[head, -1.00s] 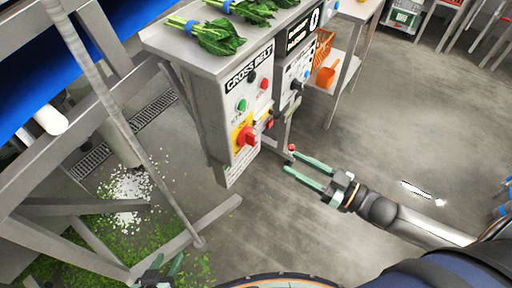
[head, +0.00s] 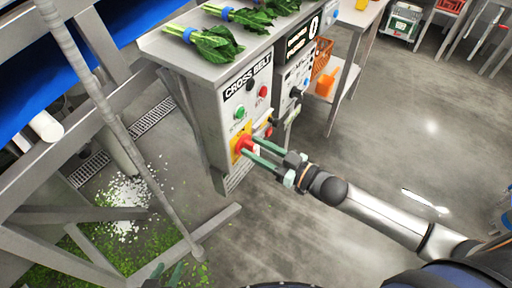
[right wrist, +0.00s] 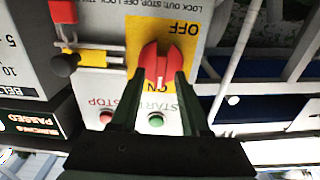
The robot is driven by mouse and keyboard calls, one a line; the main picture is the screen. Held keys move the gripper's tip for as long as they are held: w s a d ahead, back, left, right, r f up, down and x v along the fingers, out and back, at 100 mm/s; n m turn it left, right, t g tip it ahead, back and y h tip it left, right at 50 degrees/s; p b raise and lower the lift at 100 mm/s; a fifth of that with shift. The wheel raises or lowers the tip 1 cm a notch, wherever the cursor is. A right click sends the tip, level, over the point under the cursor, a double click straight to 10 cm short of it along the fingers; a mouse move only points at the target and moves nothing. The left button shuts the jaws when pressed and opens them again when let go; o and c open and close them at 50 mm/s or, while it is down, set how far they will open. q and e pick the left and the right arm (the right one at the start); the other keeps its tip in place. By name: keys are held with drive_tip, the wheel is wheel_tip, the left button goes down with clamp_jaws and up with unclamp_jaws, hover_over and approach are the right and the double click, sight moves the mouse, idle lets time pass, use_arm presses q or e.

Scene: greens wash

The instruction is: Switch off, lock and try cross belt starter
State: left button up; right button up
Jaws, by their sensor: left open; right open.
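The cross belt starter (head: 228,101) is a grey box with a red rotary switch (head: 243,144) on a yellow plate. In the right wrist view the red switch (right wrist: 158,62) lies along the OFF–ON line, its white mark toward ON. My right gripper (head: 256,150) is open, its fingertips at the switch, one on either side; contact is unclear. The green start button (right wrist: 155,120) and red stop button (right wrist: 106,117) show below. A small red item (right wrist: 62,12) sits beside the plate; I cannot tell if it is a lock. My left gripper (head: 166,272) is at the bottom edge, partly cut off.
Bunches of greens (head: 215,43) lie on the ledge above the starter. A second control box (head: 293,70) stands to its right, with an orange scoop (head: 348,78) on a shelf beyond. Metal frame legs stand at left.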

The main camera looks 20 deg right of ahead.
drive_tip(key=shift+w+a, duration=0.1)
drive_tip(key=shift+c, duration=0.2)
clamp_jaws()
idle(0.5)
